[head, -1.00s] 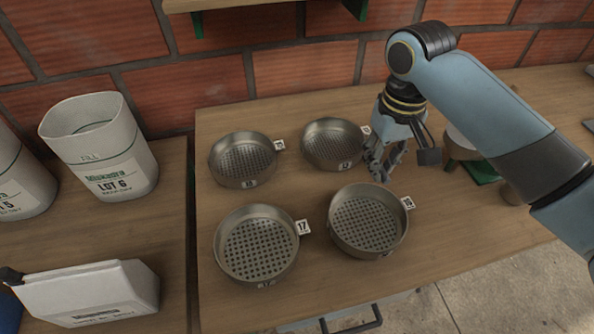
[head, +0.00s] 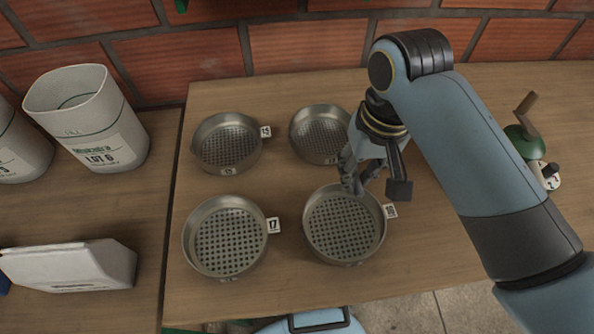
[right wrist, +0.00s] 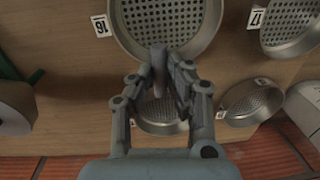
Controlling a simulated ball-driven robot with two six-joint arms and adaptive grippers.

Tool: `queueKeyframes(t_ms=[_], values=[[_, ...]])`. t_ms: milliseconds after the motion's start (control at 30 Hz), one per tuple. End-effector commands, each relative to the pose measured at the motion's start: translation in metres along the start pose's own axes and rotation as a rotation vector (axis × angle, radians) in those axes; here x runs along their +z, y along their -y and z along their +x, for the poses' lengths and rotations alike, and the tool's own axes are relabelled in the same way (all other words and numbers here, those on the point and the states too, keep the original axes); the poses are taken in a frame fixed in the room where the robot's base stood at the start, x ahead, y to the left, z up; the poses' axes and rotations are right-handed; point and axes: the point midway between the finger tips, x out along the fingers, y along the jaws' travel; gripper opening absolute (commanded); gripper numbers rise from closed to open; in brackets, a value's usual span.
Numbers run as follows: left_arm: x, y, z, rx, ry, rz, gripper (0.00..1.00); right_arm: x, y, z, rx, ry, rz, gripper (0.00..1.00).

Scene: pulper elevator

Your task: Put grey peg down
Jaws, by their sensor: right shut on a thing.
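My right gripper (head: 362,182) is low over the back rim of the perforated metal pan tagged 16 (head: 344,232). In the right wrist view its fingers (right wrist: 162,66) are closed around a slim grey peg (right wrist: 158,72), whose tip overlaps the rim of that pan (right wrist: 205,28). I cannot tell whether the peg touches the pan. In the head view the peg is hard to separate from the grey fingers. My left gripper is not in view.
Pan 17 (head: 225,240) stands to the left, with two more pans behind (head: 225,142) (head: 315,136). A green hand-cranked device (head: 525,142) stands at the right. White containers (head: 88,125) (head: 70,265) are on the left table. Bare wood shows between the pans.

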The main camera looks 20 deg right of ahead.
Motion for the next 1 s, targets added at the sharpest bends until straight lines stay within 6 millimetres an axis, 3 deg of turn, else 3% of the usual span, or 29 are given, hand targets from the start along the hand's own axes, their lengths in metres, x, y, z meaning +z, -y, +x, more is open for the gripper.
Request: queueKeyframes(t_ms=[300, 500, 667, 867, 1000], values=[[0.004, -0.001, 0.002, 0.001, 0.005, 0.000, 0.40, -0.052, 0.047, 0.046, -0.005, -0.001, -0.002, 0.01], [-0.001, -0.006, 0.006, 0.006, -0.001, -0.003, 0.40, -0.076, 0.067, 0.068, -0.004, -0.001, -0.001, 0.01], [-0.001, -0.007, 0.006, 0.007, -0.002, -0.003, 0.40, -0.081, 0.071, 0.078, -0.002, 0.000, -0.001, 0.01], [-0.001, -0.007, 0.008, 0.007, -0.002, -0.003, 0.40, -0.080, 0.068, 0.108, -0.002, 0.001, 0.000, 0.01], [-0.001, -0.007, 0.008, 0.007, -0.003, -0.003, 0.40, -0.081, 0.068, 0.112, -0.003, -0.002, 0.000, 0.01]])
